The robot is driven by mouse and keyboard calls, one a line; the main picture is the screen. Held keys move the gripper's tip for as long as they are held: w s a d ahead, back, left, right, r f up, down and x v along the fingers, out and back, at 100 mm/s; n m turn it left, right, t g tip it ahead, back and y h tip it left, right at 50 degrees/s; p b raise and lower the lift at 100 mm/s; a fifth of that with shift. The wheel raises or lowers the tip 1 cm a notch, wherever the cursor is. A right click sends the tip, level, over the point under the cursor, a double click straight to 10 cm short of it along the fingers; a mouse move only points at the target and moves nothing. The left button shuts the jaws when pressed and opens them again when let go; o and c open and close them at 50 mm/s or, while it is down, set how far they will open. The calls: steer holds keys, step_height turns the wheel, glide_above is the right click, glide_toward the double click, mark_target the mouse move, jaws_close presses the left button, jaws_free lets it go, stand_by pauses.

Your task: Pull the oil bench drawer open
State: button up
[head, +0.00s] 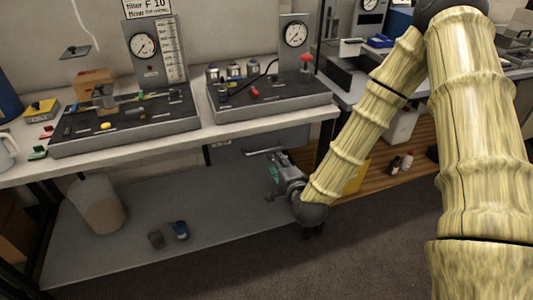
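A bench (165,143) with a pale top stands at the left and middle. Under its top, towards the right end, is a grey drawer front (228,153) with a light bar handle (264,151). I cannot tell whether the drawer is fully closed. My gripper (272,184) is below the bench top, just below and in front of the handle, apart from it as far as I can see. The gripper is small and seen from behind and the side, so its finger opening is unclear. Nothing is visibly held.
Two gauge rigs (125,128) (268,96) stand on the bench. A wooden shelf (415,160) with bottles lies to the right. Dark floor (350,250) is clear in front.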

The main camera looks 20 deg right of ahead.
mark_target(266, 151)
steer(key=p+x, duration=0.1)
steer(key=x, duration=0.9)
jaws_close()
